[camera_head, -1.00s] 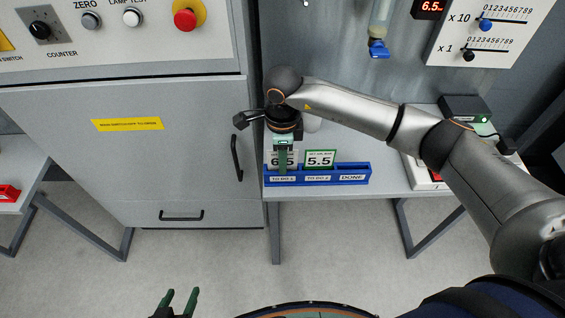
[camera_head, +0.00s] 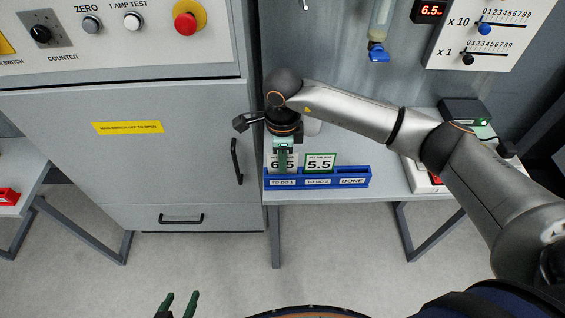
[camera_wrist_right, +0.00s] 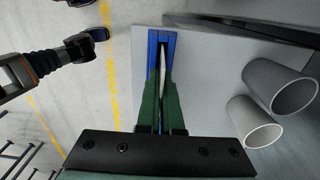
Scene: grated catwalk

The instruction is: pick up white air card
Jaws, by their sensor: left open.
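A white card marked 6.5 (camera_head: 292,163) stands upright in the TO DO 1 slot of a blue holder (camera_head: 330,182). My right gripper (camera_head: 283,166) points down at this card and covers part of its face. In the right wrist view my right gripper (camera_wrist_right: 161,88) has its green fingers close together on both sides of the thin white card (camera_wrist_right: 163,68), seen nearly edge-on. A second card marked 5.5 (camera_head: 319,161), with a green border, stands in the TO DO 2 slot. My left gripper (camera_head: 178,305) is open and empty at the bottom edge, far from the cards.
The holder stands at the front of a grey table (camera_head: 390,184). A grey cabinet (camera_head: 170,170) with a black handle (camera_head: 237,160) is close on the left. Two grey cylinders (camera_wrist_right: 278,88) show in the right wrist view. The DONE slot is empty.

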